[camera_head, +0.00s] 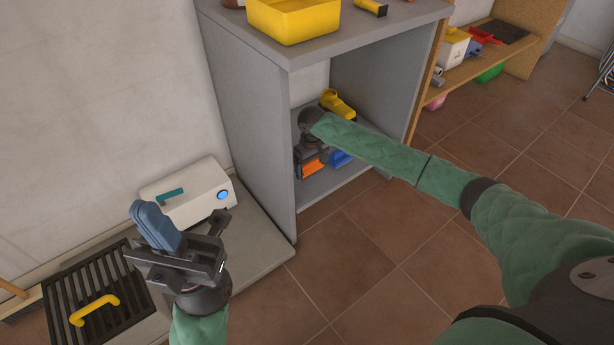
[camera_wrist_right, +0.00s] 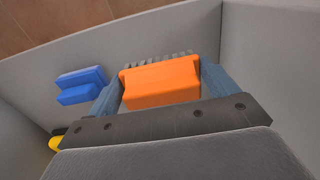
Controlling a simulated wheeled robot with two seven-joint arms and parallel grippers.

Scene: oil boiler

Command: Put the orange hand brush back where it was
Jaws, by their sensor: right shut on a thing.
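The orange hand brush (camera_head: 314,168) is inside the lower open compartment of the grey cabinet (camera_head: 265,130). My right gripper (camera_head: 312,155) reaches into that compartment and is shut on the brush. In the right wrist view the orange block of the brush (camera_wrist_right: 160,85) sits between the two blue-grey fingers, with grey bristles along its far edge. Whether the brush touches the shelf is not clear. My left gripper (camera_head: 155,226) is outside the cabinet at lower left; its blue-grey fingers overlap in the picture, so their gap cannot be judged.
A blue object (camera_wrist_right: 82,85) lies on the shelf beside the brush, and a yellow object (camera_head: 338,105) is further back. A yellow bin (camera_head: 293,20) stands on the cabinet top. A white box (camera_head: 188,193) and a dark grate (camera_head: 95,300) are near my left gripper.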

